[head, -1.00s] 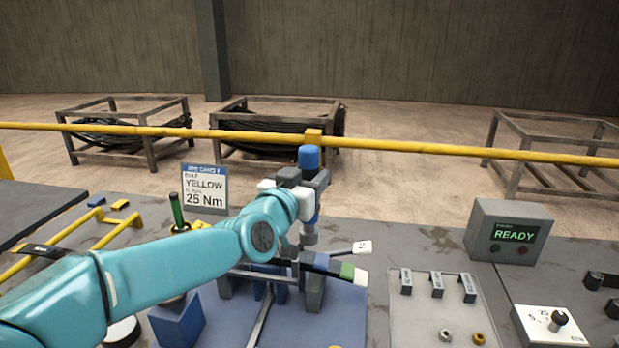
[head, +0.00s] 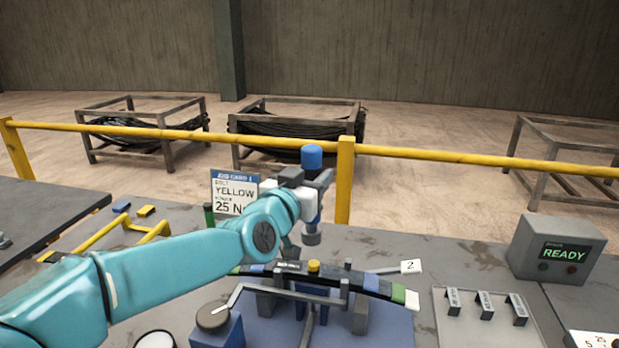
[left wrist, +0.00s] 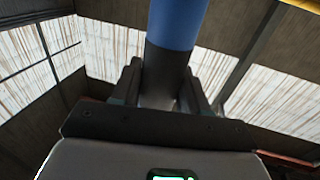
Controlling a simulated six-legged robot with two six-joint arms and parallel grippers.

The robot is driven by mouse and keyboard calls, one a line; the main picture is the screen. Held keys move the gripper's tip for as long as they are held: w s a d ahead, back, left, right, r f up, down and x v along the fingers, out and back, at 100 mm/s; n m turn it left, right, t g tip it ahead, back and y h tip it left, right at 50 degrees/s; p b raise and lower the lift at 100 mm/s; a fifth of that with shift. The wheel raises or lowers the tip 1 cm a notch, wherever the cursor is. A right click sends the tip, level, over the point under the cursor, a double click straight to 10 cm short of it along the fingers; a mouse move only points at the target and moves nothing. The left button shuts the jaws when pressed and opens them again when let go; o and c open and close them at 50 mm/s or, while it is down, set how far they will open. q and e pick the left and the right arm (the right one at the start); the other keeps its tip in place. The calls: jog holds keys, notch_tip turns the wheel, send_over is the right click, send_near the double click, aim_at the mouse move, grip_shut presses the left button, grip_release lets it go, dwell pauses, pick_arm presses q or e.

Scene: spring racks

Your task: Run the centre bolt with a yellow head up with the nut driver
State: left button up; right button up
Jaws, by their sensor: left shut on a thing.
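My left gripper (head: 316,188) is shut on the nut driver (head: 312,158), which has a blue top and a grey socket and hangs upright. In the left wrist view the gripper (left wrist: 163,92) has its fingers on both sides of the driver's grey part, below the blue cylinder (left wrist: 176,22). The centre bolt with a yellow head (head: 313,266) stands on the dark leaf spring (head: 365,282) in the blue fixture. The driver's socket is a little above the yellow head and looks apart from it. My right gripper is not in view.
A job card (head: 235,193) reads YELLOW, 25 Nm, partly hidden by my arm. A grey controller (head: 558,250) shows READY at the right. A tray (head: 450,325) holds several small parts. A yellow rail (head: 430,153) runs behind the bench.

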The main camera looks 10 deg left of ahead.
pick_arm(q)
jog(key=shift+s+d+r, duration=0.1)
jog(key=shift+d+r, duration=0.1)
jog(key=shift+d, duration=0.25)
jog(key=shift+a+f, duration=0.25)
jog(key=shift+a, duration=0.05)
jog(key=shift+d+f+b, duration=0.3)
jog(key=shift+f+b, duration=0.5)
jog(key=shift+b, duration=0.35)
jog(key=shift+a+f+b, duration=0.2)
jog(key=shift+f+b, duration=0.6)
jog(key=shift+f, duration=0.15)
jog(key=shift+d+f+b, duration=0.1)
jog(key=shift+f+b, duration=0.7)
